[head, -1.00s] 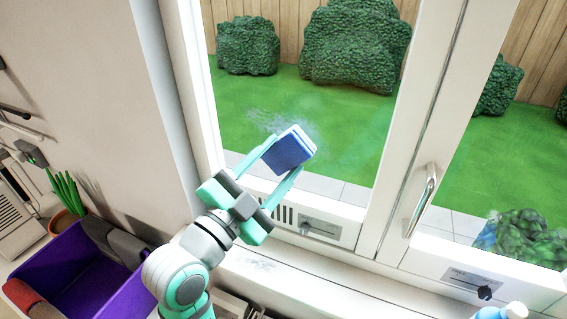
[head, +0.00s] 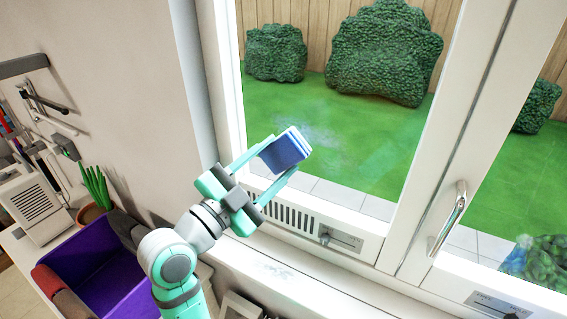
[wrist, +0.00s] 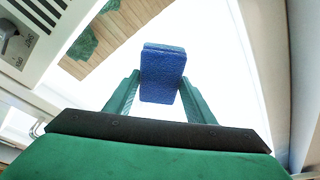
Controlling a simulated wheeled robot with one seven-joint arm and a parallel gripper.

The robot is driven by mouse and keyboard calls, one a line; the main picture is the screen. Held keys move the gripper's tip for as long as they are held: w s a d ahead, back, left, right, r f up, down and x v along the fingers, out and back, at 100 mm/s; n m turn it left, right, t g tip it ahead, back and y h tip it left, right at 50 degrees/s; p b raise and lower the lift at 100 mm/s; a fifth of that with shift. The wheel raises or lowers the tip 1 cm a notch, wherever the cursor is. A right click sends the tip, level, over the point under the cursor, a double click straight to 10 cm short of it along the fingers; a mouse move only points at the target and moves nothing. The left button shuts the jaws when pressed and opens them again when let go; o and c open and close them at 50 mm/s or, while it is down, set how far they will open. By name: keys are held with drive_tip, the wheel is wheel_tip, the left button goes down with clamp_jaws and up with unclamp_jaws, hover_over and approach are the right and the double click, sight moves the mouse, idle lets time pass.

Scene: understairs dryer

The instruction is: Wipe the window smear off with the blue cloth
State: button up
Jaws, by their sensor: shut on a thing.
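The blue cloth (head: 287,150) is a folded block with white-edged layers. My gripper (head: 279,160) is shut on it, one teal finger on each side, and holds it at the lower left of the left window pane. The cloth (wrist: 163,75) also shows between the fingers in the wrist view. The window smear (head: 322,136) is a faint whitish patch on the pane, just right of and above the cloth; the cloth may hide part of it. I cannot tell whether the cloth touches the glass.
A vent with a slider (head: 300,222) runs along the lower window frame. A metal window handle (head: 448,215) is at right. A purple bin (head: 98,270) with rolled cloths and a potted plant (head: 93,187) are at lower left. The sill has a greyish mark (head: 275,270).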

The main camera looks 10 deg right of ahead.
drive_tip(key=shift+w+a, duration=0.55)
drive_tip(key=shift+a, duration=0.35)
drive_tip(key=shift+w+a, duration=0.55)
drive_tip(key=shift+a, duration=0.3)
drive_tip(key=shift+w+a+r, duration=0.1)
drive_tip(key=shift+w+a, duration=1.2)
drive_tip(key=shift+a, duration=0.25)
drive_tip(key=shift+c, duration=0.3)
drive_tip(key=shift+a+r, duration=0.15)
drive_tip(key=shift+r, duration=0.5)
drive_tip(key=c, duration=0.3)
drive_tip(key=shift+o, duration=0.6)
drive_tip(key=shift+a+r, duration=0.1)
drive_tip(key=shift+r, duration=0.95)
drive_tip(key=shift+s+d+f, duration=0.1)
drive_tip(key=shift+s+d, duration=0.6)
drive_tip(key=shift+d, duration=0.2)
drive_tip(key=shift+s+d+f, duration=0.1)
drive_tip(key=shift+s+d, duration=0.6)
drive_tip(key=shift+d, duration=0.2)
